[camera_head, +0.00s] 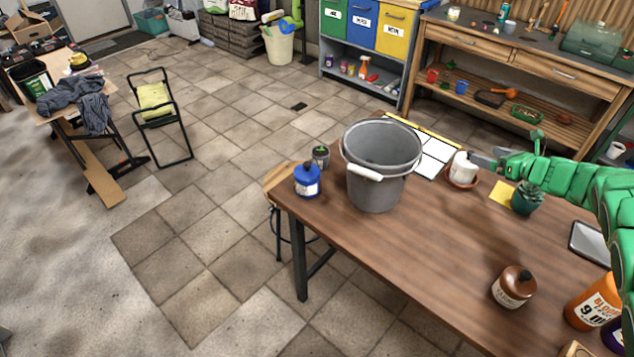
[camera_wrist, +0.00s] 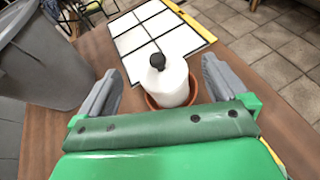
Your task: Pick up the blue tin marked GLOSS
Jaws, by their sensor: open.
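A blue tin (camera_head: 307,183) with a dark knob and a white label stands at the far left corner of the wooden table; its lettering is too small to read for certain. My gripper (camera_head: 482,158) is well to the right of it, beyond a grey bucket. In the wrist view my gripper (camera_wrist: 160,84) is open, its fingers apart to either side of a white tin (camera_wrist: 168,86) with a black knob. The white tin (camera_head: 461,168) sits in a terracotta saucer (camera_head: 474,184). The blue tin does not show in the wrist view.
The grey bucket (camera_head: 375,192) stands between the blue tin and my gripper. A small potted plant (camera_head: 320,157) is close behind the blue tin. The front middle of the table (camera_head: 410,255) is clear.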

